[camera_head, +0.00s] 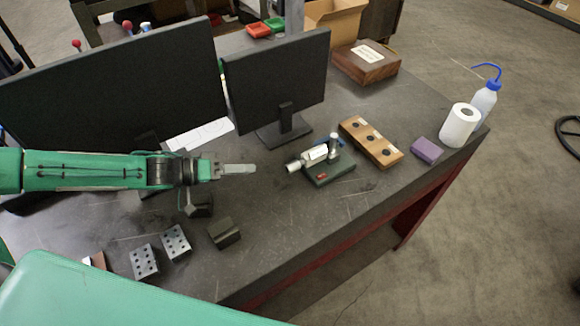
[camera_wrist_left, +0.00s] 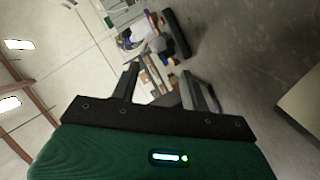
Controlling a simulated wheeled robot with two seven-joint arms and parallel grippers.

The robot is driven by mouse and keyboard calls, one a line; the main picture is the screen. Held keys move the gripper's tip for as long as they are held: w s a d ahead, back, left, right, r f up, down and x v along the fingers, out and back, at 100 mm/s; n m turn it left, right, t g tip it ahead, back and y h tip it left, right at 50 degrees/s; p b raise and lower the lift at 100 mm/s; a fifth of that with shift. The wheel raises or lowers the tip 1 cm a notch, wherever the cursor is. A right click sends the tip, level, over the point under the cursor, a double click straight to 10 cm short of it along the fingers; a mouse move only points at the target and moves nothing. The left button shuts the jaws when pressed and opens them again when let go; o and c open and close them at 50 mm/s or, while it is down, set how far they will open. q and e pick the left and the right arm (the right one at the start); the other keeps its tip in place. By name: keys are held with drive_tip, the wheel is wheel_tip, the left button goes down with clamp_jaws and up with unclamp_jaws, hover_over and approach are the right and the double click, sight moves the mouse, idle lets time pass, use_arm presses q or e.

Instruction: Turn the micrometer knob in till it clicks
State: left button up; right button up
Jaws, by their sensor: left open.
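The micrometer (camera_head: 317,154) sits in a dark green stand (camera_head: 330,172) near the middle of the table in the head view. Its light knob (camera_head: 293,166) points left, toward my left gripper. My left gripper (camera_head: 240,169) comes in from the left and is apart from the knob, with a short gap between. In the head view its fingers overlap side-on. In the left wrist view the two fingers (camera_wrist_left: 163,88) stand apart with nothing held between them. The micrometer cannot be made out clearly in the wrist view. My right gripper is not in view.
Two monitors (camera_head: 276,85) stand behind. A wooden block with holes (camera_head: 370,141), a purple block (camera_head: 427,150) and a paper roll (camera_head: 459,126) lie to the right. Drilled metal blocks (camera_head: 145,262) and a dark V-shaped block (camera_head: 224,233) lie in front. Table right of these blocks is clear.

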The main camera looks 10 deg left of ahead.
sight(286, 168)
use_arm(q)
drive_tip(key=p+x, duration=0.2)
drive_tip(key=x, duration=1)
drive_tip(key=shift+s+d+p, duration=0.1)
drive_tip(key=shift+s+p, duration=0.1)
drive_tip(key=shift+p, duration=0.1)
drive_tip(key=shift+w+d+f, duration=0.15)
drive_tip(key=shift+w+d, duration=0.15)
drive_tip(key=shift+d, duration=0.1)
drive_tip(key=c, duration=1)
drive_tip(key=shift+m+y+p, duration=0.3)
drive_tip(key=shift+p, duration=0.05)
